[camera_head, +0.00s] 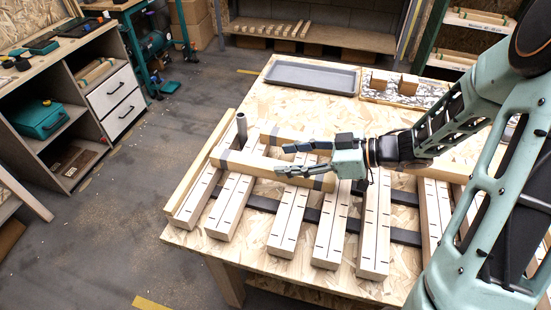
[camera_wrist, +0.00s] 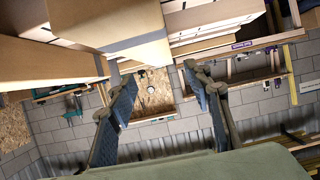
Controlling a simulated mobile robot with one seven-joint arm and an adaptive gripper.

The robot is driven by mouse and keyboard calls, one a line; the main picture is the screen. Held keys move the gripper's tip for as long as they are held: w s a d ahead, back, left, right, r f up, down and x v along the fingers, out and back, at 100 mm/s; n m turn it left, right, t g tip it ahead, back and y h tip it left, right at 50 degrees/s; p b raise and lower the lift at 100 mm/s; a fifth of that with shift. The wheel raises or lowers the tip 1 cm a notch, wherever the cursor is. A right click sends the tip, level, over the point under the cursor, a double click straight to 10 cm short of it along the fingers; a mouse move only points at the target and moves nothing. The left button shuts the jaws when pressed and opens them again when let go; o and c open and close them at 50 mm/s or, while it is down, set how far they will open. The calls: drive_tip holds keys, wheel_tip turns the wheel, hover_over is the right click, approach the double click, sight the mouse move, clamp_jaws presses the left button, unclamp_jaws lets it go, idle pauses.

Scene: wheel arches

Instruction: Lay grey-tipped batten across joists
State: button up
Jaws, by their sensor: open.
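Several pale joists (camera_head: 232,204) with dark marks lie side by side on the table. A batten with grey bands near its ends (camera_head: 262,172) lies across the left joists, just in front of my gripper (camera_head: 282,160). Another batten with grey bands (camera_head: 282,135) lies across behind it, partly hidden by my gripper. My gripper is open and empty, its fingers pointing left above the joists, near both battens. In the wrist view my open fingers (camera_wrist: 160,78) have nothing between them, and a grey-banded wooden piece (camera_wrist: 100,18) shows close by at the top; which batten it is, I cannot tell.
A grey upright tube (camera_head: 242,128) stands at the joists' far left end. Dark strips (camera_head: 262,203) run beneath the joists. A grey tray (camera_head: 312,77) and a speckled board with small wooden blocks (camera_head: 408,84) lie at the back. Bare table shows left of the tray.

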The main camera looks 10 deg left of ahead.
drive_tip(key=v, duration=0.7)
drive_tip(key=shift+d+r+p, duration=0.1)
drive_tip(key=shift+d+p, duration=0.15)
drive_tip(key=shift+p, duration=0.15)
